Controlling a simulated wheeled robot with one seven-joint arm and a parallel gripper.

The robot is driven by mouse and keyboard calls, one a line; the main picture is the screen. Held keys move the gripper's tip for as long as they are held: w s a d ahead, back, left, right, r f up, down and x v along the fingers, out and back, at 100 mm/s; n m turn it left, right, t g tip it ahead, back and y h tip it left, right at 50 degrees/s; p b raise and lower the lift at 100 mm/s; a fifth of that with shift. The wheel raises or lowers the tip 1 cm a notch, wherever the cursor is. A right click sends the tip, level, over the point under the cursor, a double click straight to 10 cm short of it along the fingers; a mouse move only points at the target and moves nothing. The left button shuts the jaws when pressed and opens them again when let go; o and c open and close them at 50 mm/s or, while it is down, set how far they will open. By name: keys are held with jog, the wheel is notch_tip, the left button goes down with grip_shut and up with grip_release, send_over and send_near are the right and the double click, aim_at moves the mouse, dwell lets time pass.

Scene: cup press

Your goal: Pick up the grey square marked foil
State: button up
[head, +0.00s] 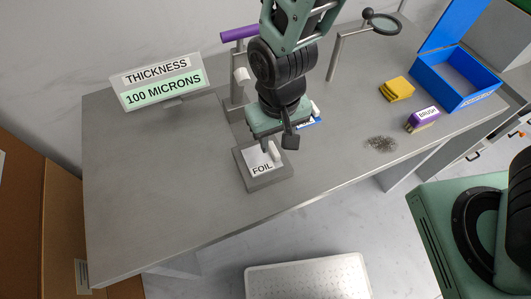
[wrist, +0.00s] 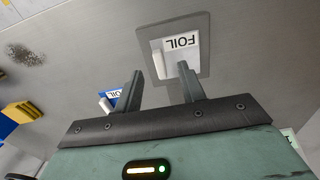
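A square marked FOIL (head: 262,168) lies on a grey block (head: 277,177) near the table's front edge. Its top looks mostly white with black letters. It also shows in the wrist view (wrist: 183,45), with a small pale tab (wrist: 158,62) at one side. My gripper (head: 278,146) is above the block's back part, fingers down. In the wrist view my gripper (wrist: 160,70) is open, with nothing held between its two fingers. The right finger overlaps the near edge of the block in that view. I cannot tell the exact height gap.
A stand with a purple handle (head: 240,33) rises behind my gripper. A blue item marked FOIL (wrist: 114,96) lies near it. A thickness sign (head: 163,80) stands left. A yellow sponge (head: 396,88), brush (head: 424,118), dark debris (head: 381,143) and blue box (head: 455,82) are right. The table's left is clear.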

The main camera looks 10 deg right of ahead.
aim_at(275, 152)
jog(key=shift+w+d+f+p, duration=0.1)
jog(key=shift+w+f+p, duration=0.1)
jog(key=shift+f, duration=0.75)
jog(key=shift+w+a+f+p, duration=0.1)
jog(key=shift+w+f+p, duration=0.1)
jog(key=shift+f, duration=0.8)
jog(key=shift+w+d+f+p, duration=0.1)
jog(key=shift+f+p, duration=0.1)
jog(key=shift+f, duration=0.75)
grip_shut()
